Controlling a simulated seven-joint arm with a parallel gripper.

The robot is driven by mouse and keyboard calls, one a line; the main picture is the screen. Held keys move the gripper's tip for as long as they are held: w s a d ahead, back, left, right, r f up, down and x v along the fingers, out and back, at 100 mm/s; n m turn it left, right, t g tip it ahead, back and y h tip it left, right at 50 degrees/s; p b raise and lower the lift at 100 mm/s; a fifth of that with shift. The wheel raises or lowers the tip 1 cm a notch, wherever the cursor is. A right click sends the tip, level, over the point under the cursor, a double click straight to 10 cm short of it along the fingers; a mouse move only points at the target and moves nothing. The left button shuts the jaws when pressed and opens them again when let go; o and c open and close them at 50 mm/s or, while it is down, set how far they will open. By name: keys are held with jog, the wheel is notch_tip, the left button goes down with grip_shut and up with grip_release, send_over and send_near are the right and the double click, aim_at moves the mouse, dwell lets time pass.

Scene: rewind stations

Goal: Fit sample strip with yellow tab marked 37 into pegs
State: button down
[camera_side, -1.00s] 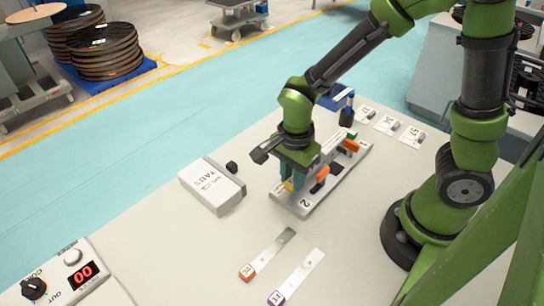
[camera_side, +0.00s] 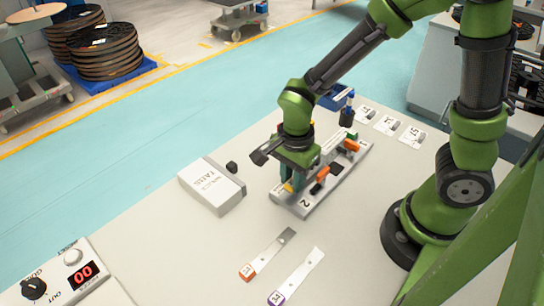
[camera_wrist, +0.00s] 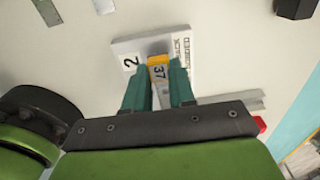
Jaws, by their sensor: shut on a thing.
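The sample strip with the yellow tab marked 37 (camera_wrist: 158,70) is between the two teal fingers of my gripper (camera_wrist: 160,90) in the wrist view. My gripper (camera_side: 290,184) is shut on it, low over the near end of the grey fixture marked 2 (camera_side: 302,206). In the side view only a small bit of the yellow tab (camera_side: 288,187) shows beside the fingers. The fingers and wrist hide the pegs and most of the strip, so I cannot tell whether the strip sits on the pegs.
A white box (camera_side: 212,187) and a small black block (camera_side: 232,167) stand left of the fixture. Small cards (camera_side: 388,125) lie at the back right. A counter panel (camera_side: 75,277) is front left.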

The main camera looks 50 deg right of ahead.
jog(key=shift+f, duration=1.15)
dwell(0.4)
jog(key=c, duration=0.9)
grip_release()
jog(key=shift+o, duration=0.2)
jog(key=shift+r, duration=0.1)
notch_tip(320, 180, up, 17)
jog(key=shift+f, duration=0.2)
